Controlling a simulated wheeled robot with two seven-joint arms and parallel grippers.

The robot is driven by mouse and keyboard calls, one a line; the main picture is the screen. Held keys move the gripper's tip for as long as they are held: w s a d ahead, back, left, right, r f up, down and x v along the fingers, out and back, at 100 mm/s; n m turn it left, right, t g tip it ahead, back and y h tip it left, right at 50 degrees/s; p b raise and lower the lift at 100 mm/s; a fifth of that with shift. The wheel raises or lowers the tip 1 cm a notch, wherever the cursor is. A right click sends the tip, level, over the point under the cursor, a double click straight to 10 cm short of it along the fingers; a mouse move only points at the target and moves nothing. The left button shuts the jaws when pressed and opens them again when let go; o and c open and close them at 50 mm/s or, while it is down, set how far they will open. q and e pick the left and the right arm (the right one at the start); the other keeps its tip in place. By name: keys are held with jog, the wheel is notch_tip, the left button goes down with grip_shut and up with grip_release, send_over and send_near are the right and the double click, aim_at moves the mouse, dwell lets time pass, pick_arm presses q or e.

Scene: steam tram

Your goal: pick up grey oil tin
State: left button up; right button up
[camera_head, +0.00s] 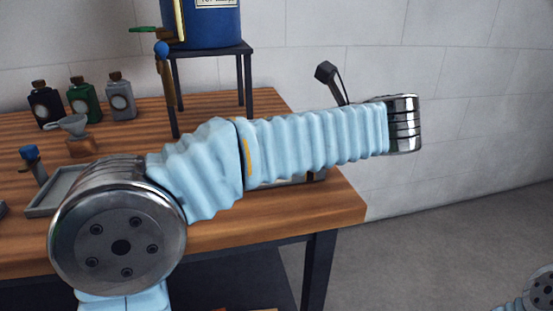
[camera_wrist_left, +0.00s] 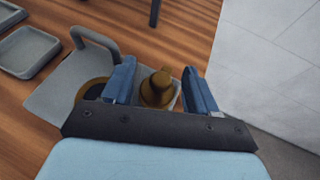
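The grey oil tin (camera_head: 121,98) stands upright at the back left of the wooden table, with a brown stopper and a round pale label. It is last in a row after a black tin (camera_head: 45,104) and a green tin (camera_head: 85,102). My left gripper is hidden in the head view, where my arm reaches to the right, well away from this tin. In the left wrist view my left gripper (camera_wrist_left: 160,88) is open. A brass-brown, stopper-like knob (camera_wrist_left: 158,86) shows between its fingers; what lies under it is mostly hidden. My right gripper is out of view.
A blue drum (camera_head: 212,25) with a tap rests on a dark stand (camera_head: 212,50) behind my arm. A grey funnel (camera_head: 72,126) and a shallow tray (camera_head: 50,197) are at the left. A grey plate with a handle (camera_wrist_left: 75,75) lies below my left gripper, near the table's right edge.

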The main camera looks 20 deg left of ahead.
pick_arm(q)
grip_shut()
jog(key=shift+r, duration=0.15)
